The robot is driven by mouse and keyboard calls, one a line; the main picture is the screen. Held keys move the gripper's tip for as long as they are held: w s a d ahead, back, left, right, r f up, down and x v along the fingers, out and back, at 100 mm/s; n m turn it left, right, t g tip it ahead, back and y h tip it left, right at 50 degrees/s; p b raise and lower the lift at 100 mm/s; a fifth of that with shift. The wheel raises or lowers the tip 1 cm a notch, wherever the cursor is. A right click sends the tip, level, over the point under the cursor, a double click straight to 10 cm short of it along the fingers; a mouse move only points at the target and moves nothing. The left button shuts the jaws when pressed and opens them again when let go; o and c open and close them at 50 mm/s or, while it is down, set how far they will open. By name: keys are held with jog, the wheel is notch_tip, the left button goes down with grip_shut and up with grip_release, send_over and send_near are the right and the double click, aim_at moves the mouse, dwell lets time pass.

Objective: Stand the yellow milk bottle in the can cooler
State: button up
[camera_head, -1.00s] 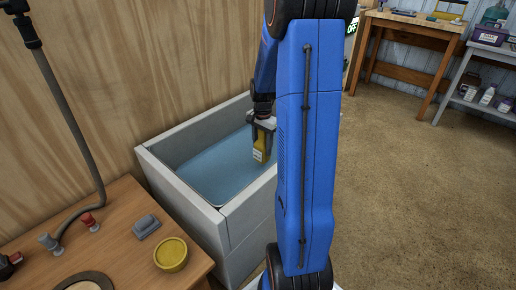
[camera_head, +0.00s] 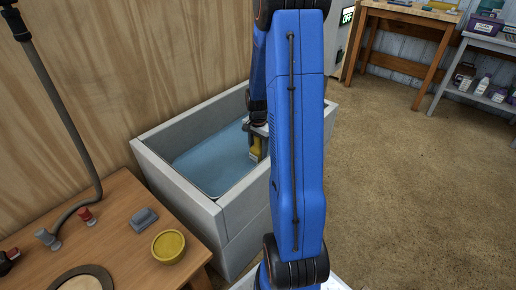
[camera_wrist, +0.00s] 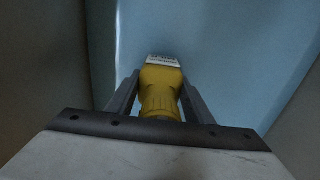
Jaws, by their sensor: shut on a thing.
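The yellow milk bottle (camera_head: 254,148) has a white label. My gripper (camera_head: 258,136) is shut on it and points down into an open grey-walled box with a blue inside (camera_head: 174,187). My blue arm link hides part of the bottle and the box's right part in the head view. In the wrist view the yellow bottle (camera_wrist: 160,92) sits between the two fingers of my gripper (camera_wrist: 160,100), with blue surface beyond its labelled end. Whether it touches that surface I cannot tell. I cannot tell for sure whether this box is the can cooler.
A wooden table (camera_head: 128,228) at the lower left carries a yellow bowl (camera_head: 168,246), a grey block (camera_head: 143,217) and taps. A plywood wall (camera_head: 120,90) stands behind the box. A wooden bench (camera_head: 410,20) and a shelf (camera_head: 470,92) stand far right. Brown floor between is clear.

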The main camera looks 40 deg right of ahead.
jog(key=shift+f, duration=0.1)
jog(key=o, duration=1.1)
jog(key=shift+o, duration=0.2)
notch_tip(320, 180, up, 12)
jog(key=shift+r, duration=0.1)
jog(key=s+a+r+n+t, duration=0.1)
jog(key=s+a+r+n, duration=0.3)
jog(key=a+r, duration=0.3)
jog(key=s+a+r+n+t, duration=0.1)
jog(key=s+a+r+n, duration=0.35)
jog(key=a, duration=0.55)
jog(key=s+a+r+n+t, duration=0.2)
jog(key=s+a+n, duration=0.6)
jog(key=s, duration=0.5)
jog(key=shift+s+a+r+t, duration=0.35)
jog(key=shift+s+a+t, duration=0.05)
jog(key=shift+a, duration=0.85)
